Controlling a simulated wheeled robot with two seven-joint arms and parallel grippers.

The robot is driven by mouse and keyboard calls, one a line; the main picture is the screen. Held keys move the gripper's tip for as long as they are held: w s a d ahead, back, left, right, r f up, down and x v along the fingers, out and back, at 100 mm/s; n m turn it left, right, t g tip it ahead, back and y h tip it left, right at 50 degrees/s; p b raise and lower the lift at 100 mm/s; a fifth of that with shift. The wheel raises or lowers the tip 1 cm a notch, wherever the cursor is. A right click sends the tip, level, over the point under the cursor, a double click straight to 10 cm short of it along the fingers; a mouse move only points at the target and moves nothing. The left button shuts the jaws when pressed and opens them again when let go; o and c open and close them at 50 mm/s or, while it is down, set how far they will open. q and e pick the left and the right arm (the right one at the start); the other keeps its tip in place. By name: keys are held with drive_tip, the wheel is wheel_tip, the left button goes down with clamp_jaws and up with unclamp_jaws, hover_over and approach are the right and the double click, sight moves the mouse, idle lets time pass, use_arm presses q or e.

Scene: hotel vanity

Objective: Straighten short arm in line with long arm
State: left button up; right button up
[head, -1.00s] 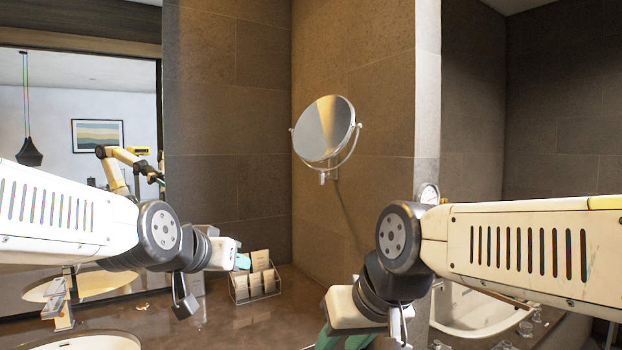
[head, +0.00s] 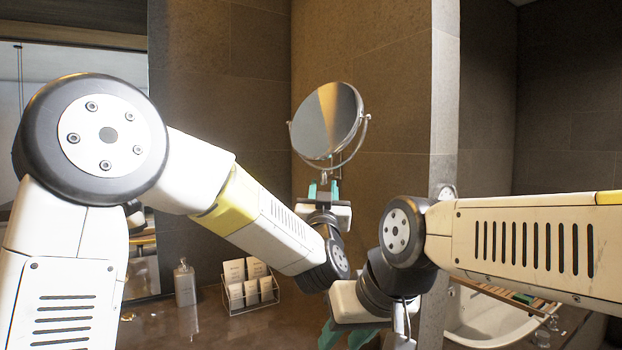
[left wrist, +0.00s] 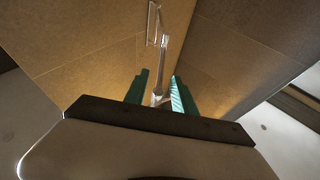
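A round chrome-rimmed mirror (head: 327,121) hangs in a U-shaped bracket near the wall corner. Its post goes down to my left gripper (head: 323,190), which is upright just below the mirror, its green fingers apart on either side of the post. In the left wrist view, the chrome arm (left wrist: 162,58) runs from a wall plate (left wrist: 152,24) down between the fingertips (left wrist: 158,88); I see no clear contact. The fold between short and long arm is not clear. My right gripper (head: 346,336) is low at the picture's bottom edge, fingers apart and partly cut off, holding nothing visible.
A wire rack with cards (head: 250,284) and a soap bottle (head: 185,283) stand on the brown counter (head: 215,330). A white tub (head: 490,318) lies at right behind my right arm. A wall edge (head: 445,100) stands right of the mirror.

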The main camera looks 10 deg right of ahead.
use_arm(q)
drive_tip(key=x, duration=0.5)
drive_tip(key=shift+w+r, duration=0.15)
drive_tip(key=shift+w, duration=0.2)
clamp_jaws()
idle(1.1)
